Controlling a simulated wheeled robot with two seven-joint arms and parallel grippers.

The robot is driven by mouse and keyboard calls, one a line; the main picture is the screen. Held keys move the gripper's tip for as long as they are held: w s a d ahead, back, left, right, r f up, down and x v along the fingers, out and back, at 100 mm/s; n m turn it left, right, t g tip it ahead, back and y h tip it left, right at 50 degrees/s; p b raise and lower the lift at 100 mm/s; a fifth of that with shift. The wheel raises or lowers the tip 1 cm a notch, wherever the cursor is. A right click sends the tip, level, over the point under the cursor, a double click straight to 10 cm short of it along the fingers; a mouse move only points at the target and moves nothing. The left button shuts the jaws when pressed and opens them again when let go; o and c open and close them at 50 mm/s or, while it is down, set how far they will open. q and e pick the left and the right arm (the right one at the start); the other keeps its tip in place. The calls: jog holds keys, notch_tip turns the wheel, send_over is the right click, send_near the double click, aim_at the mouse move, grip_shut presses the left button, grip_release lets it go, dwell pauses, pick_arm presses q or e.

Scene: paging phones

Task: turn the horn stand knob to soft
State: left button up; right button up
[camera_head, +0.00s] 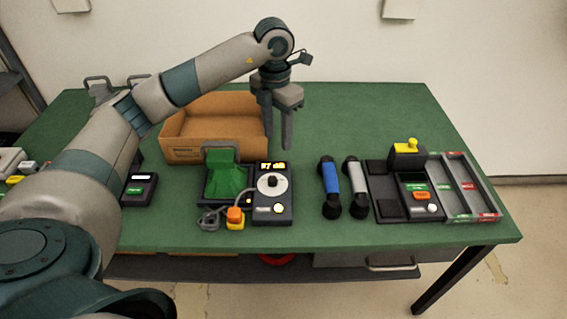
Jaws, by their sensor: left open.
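The likely horn stand is a dark box with a lit yellow display reading about "87 dB" and a round white dial (272,184) with a small dark knob at its top. I cannot read the dial's marks, so its setting is unclear. A green horn-like piece (226,180) stands on a dark base just left of it. My left gripper (277,128) is open and empty, pointing down above and behind the dial box, apart from it. My right gripper is not in view.
An open cardboard box (190,140) stands behind the green piece. A small dark device (138,190) lies left.

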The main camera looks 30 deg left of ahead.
pick_arm(q)
jog(key=shift+s+a+r+y, duration=0.15)
jog(key=shift+a+r+y, duration=0.15)
jog(key=shift+a+r, duration=0.3)
jog(key=shift+f, duration=0.2)
jog(key=p, duration=0.5)
send_near(273, 178)
notch_tip(273, 178, down, 7)
jog(key=shift+a+f, duration=0.1)
jog(key=shift+f, duration=0.65)
